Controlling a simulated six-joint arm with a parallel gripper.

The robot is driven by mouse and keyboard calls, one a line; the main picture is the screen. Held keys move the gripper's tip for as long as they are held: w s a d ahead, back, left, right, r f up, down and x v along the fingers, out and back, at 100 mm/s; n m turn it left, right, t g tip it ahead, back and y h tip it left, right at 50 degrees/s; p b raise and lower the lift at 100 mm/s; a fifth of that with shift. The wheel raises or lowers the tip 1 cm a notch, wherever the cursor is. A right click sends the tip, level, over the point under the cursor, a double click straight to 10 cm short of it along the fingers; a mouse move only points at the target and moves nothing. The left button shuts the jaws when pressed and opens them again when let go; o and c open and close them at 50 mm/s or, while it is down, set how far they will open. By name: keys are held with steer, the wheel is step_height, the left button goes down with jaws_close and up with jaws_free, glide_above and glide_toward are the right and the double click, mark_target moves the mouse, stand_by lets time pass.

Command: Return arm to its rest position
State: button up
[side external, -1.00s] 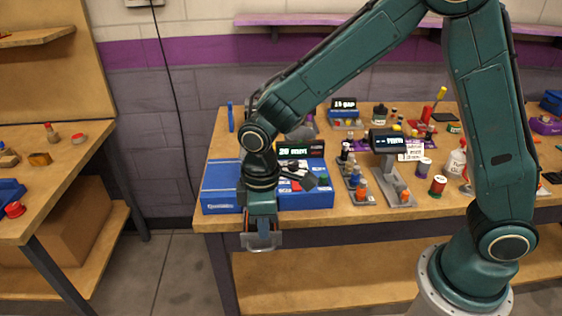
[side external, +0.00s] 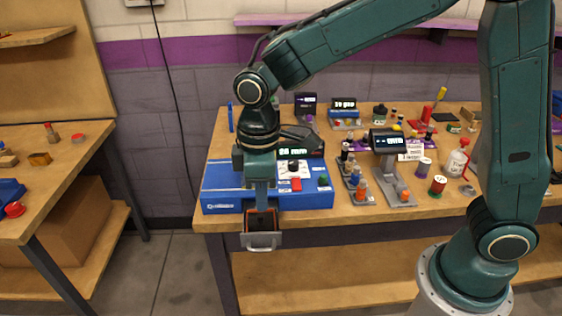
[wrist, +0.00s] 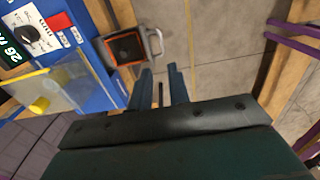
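My gripper (side external: 262,205) points down just above the front of the blue machine (side external: 222,196) in the side view. In the wrist view, its two fingers (wrist: 161,80) are apart with nothing between them. The fingers look clear of the handle.
Several small bottles and spools stand to the right on the table (side external: 330,214).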

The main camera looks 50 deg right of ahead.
steer(key=s+d+r+m+t, duration=0.3)
steer(key=s+d+r+m, duration=0.1)
steer(key=s+d+r, duration=0.4)
steer(key=s+d+r+m+t, duration=0.2)
steer(key=s+d+m, duration=0.3)
steer(key=s+d, duration=0.3)
steer(key=shift+s+r+t, duration=0.3)
steer(key=shift+s+r, duration=0.1)
steer(key=shift+s, duration=0.65)
